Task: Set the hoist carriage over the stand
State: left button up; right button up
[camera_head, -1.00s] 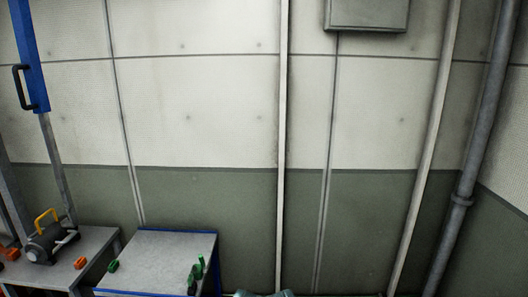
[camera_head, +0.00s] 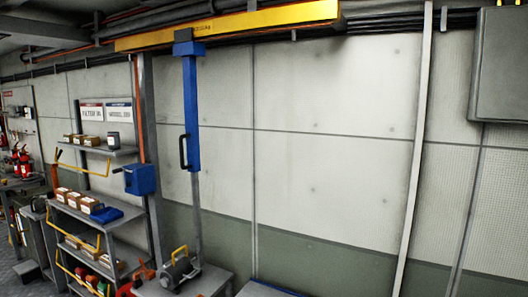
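The hoist carriage (camera_head: 190,110) is a blue upright column with a black side handle (camera_head: 184,151). It hangs from a yellow overhead beam (camera_head: 240,24) near the beam's middle. A grey rod (camera_head: 196,215) runs down from the column to behind a dark motor-like unit with a yellow handle (camera_head: 178,270). That unit sits on a grey-topped stand (camera_head: 208,281) at the bottom. Just right of it, only the blue edge of a second stand (camera_head: 275,288) shows at the bottom border. Neither of my grippers is in view.
Shelving with boxes (camera_head: 92,205) stands at the left, below a wall shelf (camera_head: 97,148). A blue box (camera_head: 140,179) is fixed on a post beside it. A grey cabinet (camera_head: 498,65) hangs on the right wall. The wall between is bare.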

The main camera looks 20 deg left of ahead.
aim_at(184, 47)
jog(key=u, duration=1.35)
